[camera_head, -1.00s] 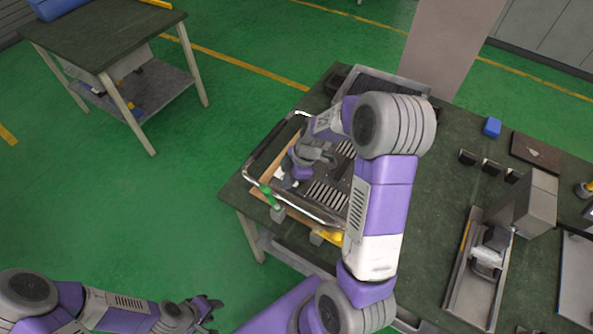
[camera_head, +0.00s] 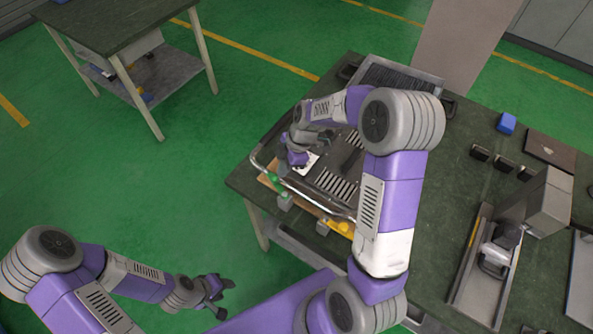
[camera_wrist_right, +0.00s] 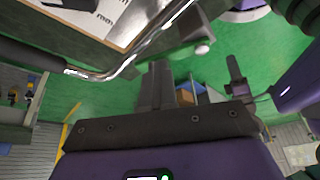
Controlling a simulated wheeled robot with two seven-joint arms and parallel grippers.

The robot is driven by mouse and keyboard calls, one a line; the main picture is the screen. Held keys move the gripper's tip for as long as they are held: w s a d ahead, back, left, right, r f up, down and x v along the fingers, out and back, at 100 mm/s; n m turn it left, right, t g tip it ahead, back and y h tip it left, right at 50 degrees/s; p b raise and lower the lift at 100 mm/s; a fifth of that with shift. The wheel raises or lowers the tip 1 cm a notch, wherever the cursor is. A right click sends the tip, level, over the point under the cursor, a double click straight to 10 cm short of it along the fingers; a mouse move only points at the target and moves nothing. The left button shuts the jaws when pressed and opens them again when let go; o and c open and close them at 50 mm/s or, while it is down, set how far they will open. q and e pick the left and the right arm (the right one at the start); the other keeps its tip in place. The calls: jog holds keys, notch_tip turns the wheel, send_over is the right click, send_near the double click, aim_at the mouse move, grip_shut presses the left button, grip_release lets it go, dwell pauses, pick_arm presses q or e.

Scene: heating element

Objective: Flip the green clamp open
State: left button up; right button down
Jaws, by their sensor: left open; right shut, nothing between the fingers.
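The green clamp (camera_head: 274,179) sits at the near left edge of the machine on the table, beside the bent metal rail. In the right wrist view a green bar with a pale tip, seemingly its handle (camera_wrist_right: 180,54), lies just beyond the fingers and is hard to tell from the green floor. My right gripper (camera_wrist_right: 160,68) is shut and empty, close to this bar; I cannot tell whether they touch. In the head view it is partly hidden by its own wrist above the machine. My left gripper (camera_head: 218,293) is open and empty over the floor, away from the table.
A yellow clamp (camera_head: 341,228) sits further right along the machine's near edge. The metal rail (camera_wrist_right: 150,48) with its dark handle crosses close to the right gripper. A grey box (camera_head: 547,203), a metal tray and a blue block (camera_head: 507,123) stand on the table's right.

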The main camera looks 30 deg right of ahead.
jog(key=shift+a+f+n+b, duration=0.25)
jog(key=shift+a+n+b, duration=0.2)
jog(key=shift+n+b, duration=0.15)
jog(key=shift+w+a+r+n+g, duration=0.1)
jog(key=shift+a+n+g, duration=0.4)
jog(key=shift+n, duration=0.4)
jog(key=shift+d, duration=0.15)
